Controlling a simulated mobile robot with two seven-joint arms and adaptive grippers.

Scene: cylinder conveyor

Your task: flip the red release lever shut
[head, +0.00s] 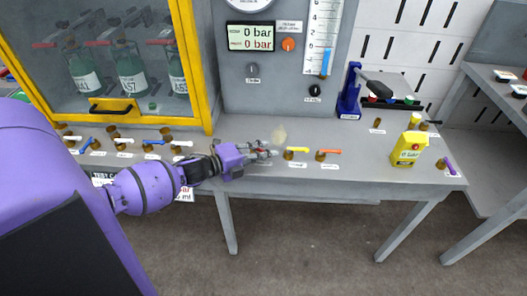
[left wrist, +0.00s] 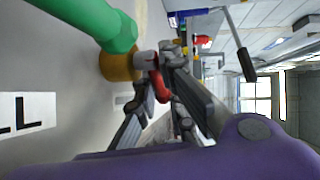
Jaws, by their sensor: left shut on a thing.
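The red release lever (left wrist: 160,84) sits by a brass fitting (left wrist: 118,64) in the left wrist view, with a green tube-like part (left wrist: 105,25) beside it. My left gripper (left wrist: 158,88) is closed around the red lever. In the head view my left gripper (head: 266,153) reaches in low over the bench from the left. Only a bit of red shows at its fingertips there, and the fingers hide most of the lever. My right gripper is not in view.
On the grey bench (head: 350,178), a yellow lever (head: 297,150) and an orange lever (head: 329,152) stand just right of the gripper. Farther right are a yellow container (head: 408,149) and a blue press-like stand (head: 349,94). A yellow-framed cabinet (head: 208,75) stands behind my left arm.

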